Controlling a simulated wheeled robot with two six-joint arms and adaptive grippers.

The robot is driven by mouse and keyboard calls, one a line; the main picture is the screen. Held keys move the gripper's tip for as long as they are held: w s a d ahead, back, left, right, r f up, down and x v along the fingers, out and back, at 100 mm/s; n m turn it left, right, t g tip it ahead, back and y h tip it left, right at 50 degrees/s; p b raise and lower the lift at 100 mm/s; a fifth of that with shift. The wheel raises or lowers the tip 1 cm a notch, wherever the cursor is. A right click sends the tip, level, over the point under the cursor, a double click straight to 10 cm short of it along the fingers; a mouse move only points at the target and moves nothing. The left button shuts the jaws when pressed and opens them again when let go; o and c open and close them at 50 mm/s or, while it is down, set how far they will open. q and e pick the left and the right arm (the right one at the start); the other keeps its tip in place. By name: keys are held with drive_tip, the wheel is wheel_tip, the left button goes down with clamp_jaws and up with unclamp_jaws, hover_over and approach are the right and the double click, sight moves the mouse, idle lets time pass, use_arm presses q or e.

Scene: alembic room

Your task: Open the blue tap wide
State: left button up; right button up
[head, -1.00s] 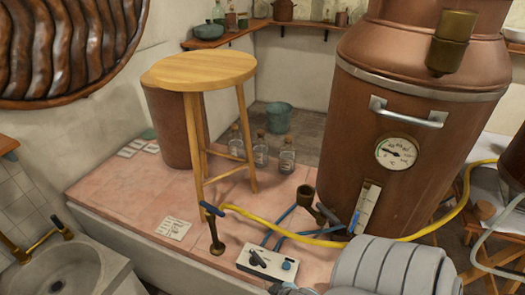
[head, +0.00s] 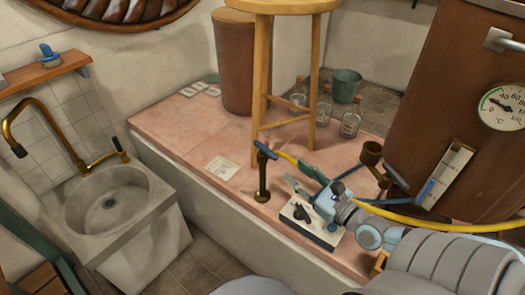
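A tap (head: 263,180) with a dark brass upright and a blue lever handle (head: 265,149) stands on the pink tiled platform. The handle slants down to the right, and a yellow hose begins beside it. My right gripper (head: 295,171) reaches in from the lower right. Its two fingers are apart and point up and left toward the tap, with nothing seen between them. In this view they are just right of the tap, apart from its upright. My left gripper is not in view.
Below my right gripper is a white control box (head: 298,222) with a black knob. A copper still (head: 435,120) with a dial gauge (head: 503,106) stands right. A wooden stool (head: 260,90) rises behind the tap. A stone sink (head: 115,205) is at left.

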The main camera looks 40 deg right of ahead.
sight(263, 146)
drive_tip(key=w+b, duration=0.1)
drive_tip(key=w, duration=0.3)
drive_tip(key=w+a+b, duration=0.1)
drive_tip(key=w, duration=0.4)
drive_tip(key=w+b, duration=0.1)
drive_tip(key=w, duration=0.4)
drive_tip(key=shift+a, duration=0.25)
drive_tip(key=shift+w, duration=0.2)
clamp_jaws()
